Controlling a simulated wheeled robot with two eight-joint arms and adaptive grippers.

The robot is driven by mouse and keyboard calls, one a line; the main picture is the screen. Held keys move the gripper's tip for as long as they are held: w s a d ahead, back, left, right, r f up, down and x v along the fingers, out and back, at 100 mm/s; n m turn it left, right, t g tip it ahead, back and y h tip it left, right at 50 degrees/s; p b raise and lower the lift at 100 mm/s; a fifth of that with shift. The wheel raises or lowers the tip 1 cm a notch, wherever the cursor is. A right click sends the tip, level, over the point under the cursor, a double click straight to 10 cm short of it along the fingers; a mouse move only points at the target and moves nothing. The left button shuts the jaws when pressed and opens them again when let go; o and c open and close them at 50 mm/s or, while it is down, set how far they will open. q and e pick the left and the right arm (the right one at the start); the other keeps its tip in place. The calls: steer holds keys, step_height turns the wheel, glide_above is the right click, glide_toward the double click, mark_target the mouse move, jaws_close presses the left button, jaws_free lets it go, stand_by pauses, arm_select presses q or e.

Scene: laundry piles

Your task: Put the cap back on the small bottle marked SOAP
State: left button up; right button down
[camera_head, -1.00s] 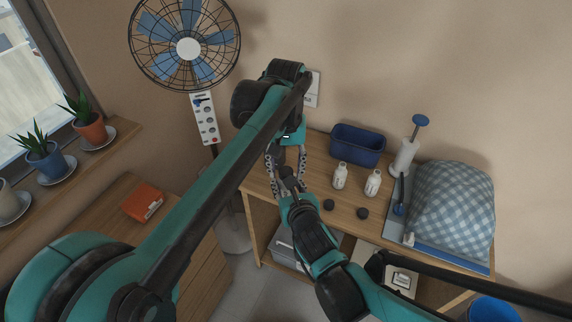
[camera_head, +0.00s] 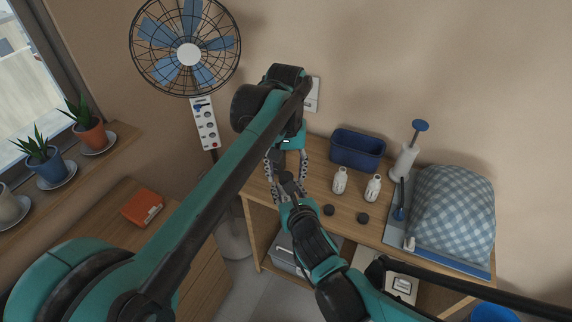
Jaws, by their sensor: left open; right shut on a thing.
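Two small white bottles, a left one (camera_head: 340,181) and a right one (camera_head: 373,188), stand upright on the wooden table; their markings are too small to read. Two dark round caps, a left one (camera_head: 329,210) and a right one (camera_head: 363,218), lie in front of them, apart from both bottles. My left gripper (camera_head: 287,190) points down at the table's left end, its fingers spread on either side of my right gripper's tip. My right gripper (camera_head: 287,179) is shut on a small dark thing, mostly hidden, which I cannot identify.
A blue bin (camera_head: 357,150) stands behind the bottles. To the right are a white pump dispenser (camera_head: 404,160), a blue brush (camera_head: 400,205) and a checked cloth pile (camera_head: 452,215) on a blue-grey board. A fan (camera_head: 187,50) stands at the left.

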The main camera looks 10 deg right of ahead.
arm_select(q)
step_height(320, 180, up, 12)
stand_by(0.4)
steer(key=shift+f, duration=0.1)
stand_by(0.3)
steer(key=s+a+f+n+t, duration=0.1)
steer(key=s+a+f+t, duration=0.15)
steer(key=a, duration=0.45)
steer(key=s+a+f+t, duration=0.1)
steer(key=s+a+f, duration=0.15)
steer(key=a, duration=0.45)
steer(key=s+a+f+t, duration=0.2)
steer(key=s+a+f, duration=0.2)
steer(key=a+f, duration=0.2)
steer(key=s+a+f+n+t, duration=0.1)
steer(key=s+a+f, duration=0.4)
steer(key=f, duration=0.4)
steer(key=shift+a+t, duration=0.35)
steer(key=shift+s+f, duration=0.1)
